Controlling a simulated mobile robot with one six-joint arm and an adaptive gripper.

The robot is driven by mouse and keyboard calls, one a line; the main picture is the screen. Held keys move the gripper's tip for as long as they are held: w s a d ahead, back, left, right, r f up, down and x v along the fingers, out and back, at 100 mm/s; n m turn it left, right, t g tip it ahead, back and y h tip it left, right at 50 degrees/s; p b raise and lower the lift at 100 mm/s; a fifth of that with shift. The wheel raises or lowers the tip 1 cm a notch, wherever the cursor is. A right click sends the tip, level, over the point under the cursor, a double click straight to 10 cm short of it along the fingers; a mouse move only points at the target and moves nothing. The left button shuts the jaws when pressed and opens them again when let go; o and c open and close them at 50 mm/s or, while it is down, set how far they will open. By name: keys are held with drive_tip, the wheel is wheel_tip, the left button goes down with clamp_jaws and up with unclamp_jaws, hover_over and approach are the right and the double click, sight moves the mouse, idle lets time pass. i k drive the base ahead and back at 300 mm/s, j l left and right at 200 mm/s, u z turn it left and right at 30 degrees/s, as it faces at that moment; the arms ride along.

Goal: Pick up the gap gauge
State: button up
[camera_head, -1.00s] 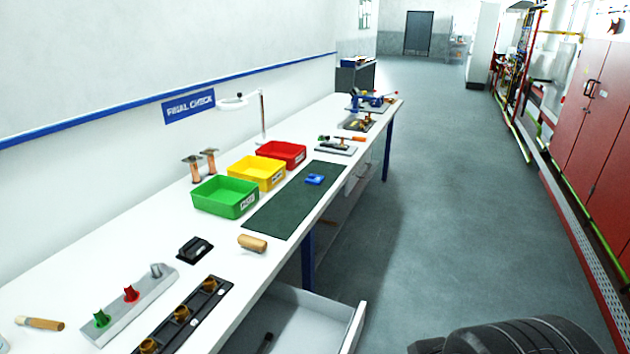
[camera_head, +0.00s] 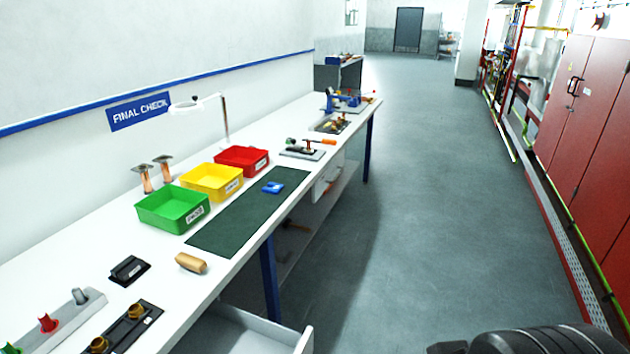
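I cannot surely tell which thing is the gap gauge. A small blue piece (camera_head: 273,187) lies on the dark green mat (camera_head: 222,233) on the white bench, near the mat's far end; it is too small to identify for certain. My gripper's fingers do not show. A dark, rounded part of my own body shows at the bottom right edge, well away from the bench top.
Green (camera_head: 174,221), yellow (camera_head: 212,194) and red (camera_head: 242,171) bins stand behind the mat. A wooden cylinder (camera_head: 191,263) and black block (camera_head: 130,270) lie nearer. An open drawer (camera_head: 300,341) juts into the floor space. The aisle (camera_head: 430,200) is clear; red cabinets line the right.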

sight(274, 188)
drive_tip(key=i+l, duration=0.35)
drive_tip(key=i+l+z, duration=0.1)
drive_tip(key=i+l, duration=0.2)
drive_tip(key=i, duration=0.25)
drive_tip(key=i+l, duration=0.3)
drive_tip(key=i, duration=0.15)
drive_tip(key=i+l+z, duration=0.1)
drive_tip(key=i+l, duration=0.2)
drive_tip(key=i, duration=0.15)
drive_tip(key=i+j+u, duration=0.3)
drive_tip(key=u, duration=0.15)
drive_tip(key=i+j+u, duration=0.15)
drive_tip(key=i+u, duration=0.55)
drive_tip(key=u, duration=0.15)
drive_tip(key=i+u, duration=0.45)
drive_tip(key=i+j, duration=0.1)
